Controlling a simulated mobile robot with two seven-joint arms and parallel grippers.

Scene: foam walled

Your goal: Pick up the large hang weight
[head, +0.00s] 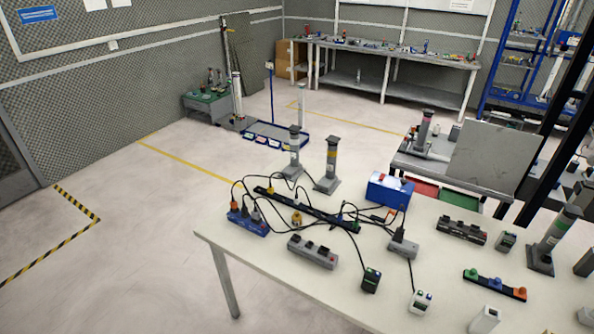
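I cannot make out for certain which thing is the large hang weight. The near white table (300,278) carries several small devices and some upright posts. A similar grey post (553,240) stands at the right. Neither of my grippers is in the head view, and nothing shows as held.
On the table are a blue box (390,190), a dark power strip (305,209), a grey strip (313,251) and loose black cables. A grey bench (387,84) stands along the back wall. The floor at the left (130,240) is clear.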

